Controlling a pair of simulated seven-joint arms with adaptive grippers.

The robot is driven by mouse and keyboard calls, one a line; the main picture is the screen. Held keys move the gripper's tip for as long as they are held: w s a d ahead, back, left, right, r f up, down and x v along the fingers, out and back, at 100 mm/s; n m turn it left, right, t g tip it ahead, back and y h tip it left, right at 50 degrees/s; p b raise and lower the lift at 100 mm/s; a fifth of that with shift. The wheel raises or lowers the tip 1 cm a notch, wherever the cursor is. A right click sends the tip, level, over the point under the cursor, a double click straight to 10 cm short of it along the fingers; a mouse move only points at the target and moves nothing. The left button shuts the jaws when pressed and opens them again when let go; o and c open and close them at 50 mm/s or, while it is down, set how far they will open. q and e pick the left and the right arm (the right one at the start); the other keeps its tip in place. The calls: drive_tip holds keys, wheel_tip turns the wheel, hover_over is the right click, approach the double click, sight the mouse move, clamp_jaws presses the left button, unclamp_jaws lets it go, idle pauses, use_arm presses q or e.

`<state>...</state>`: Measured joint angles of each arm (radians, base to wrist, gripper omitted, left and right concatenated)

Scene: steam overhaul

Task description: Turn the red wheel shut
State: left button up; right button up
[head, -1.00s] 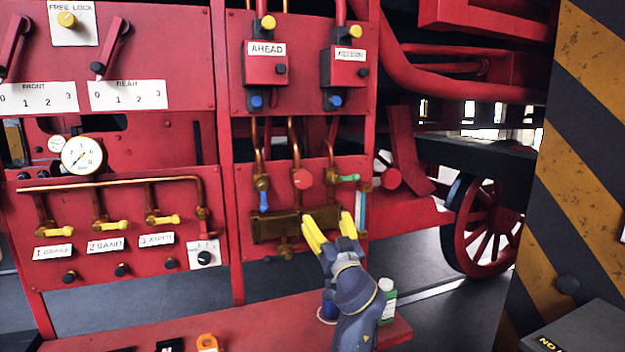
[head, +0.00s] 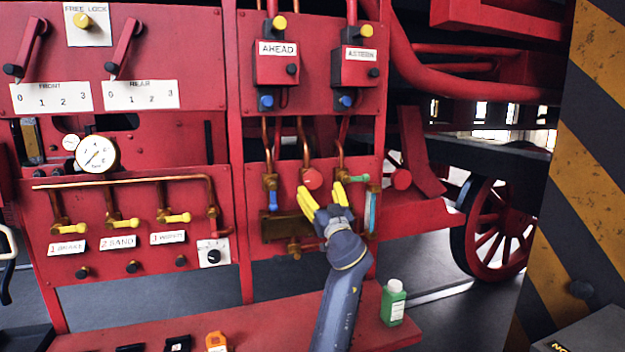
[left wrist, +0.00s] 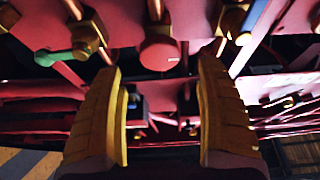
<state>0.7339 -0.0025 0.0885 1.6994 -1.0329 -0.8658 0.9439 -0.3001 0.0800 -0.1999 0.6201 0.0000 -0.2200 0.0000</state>
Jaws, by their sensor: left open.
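The red wheel (head: 312,179) is a small round red disc on a copper pipe, on the lower right red panel. It also shows in the left wrist view (left wrist: 159,54), beyond and between the fingertips. My left gripper (head: 320,188) has yellow fingers, spread apart and empty. Its fingertips are just below the wheel in the head view, one on each side. In the left wrist view the open fingers (left wrist: 159,75) point at the wheel, with a gap visible; I cannot tell whether they touch it. My right gripper is not in view.
A blue-handled valve (head: 270,183) is left of the wheel and a green-handled one (head: 353,178) is right. A brass plate (head: 283,226) lies below. A green bottle (head: 393,302) stands on the red ledge (head: 265,325).

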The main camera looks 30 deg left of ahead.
sight(314, 180)
use_arm(q)
drive_tip(key=shift+x, duration=3.4)
drive_tip(key=shift+c, duration=0.2)
drive_tip(key=c, duration=1.1)
drive_tip(key=shift+c, duration=0.2)
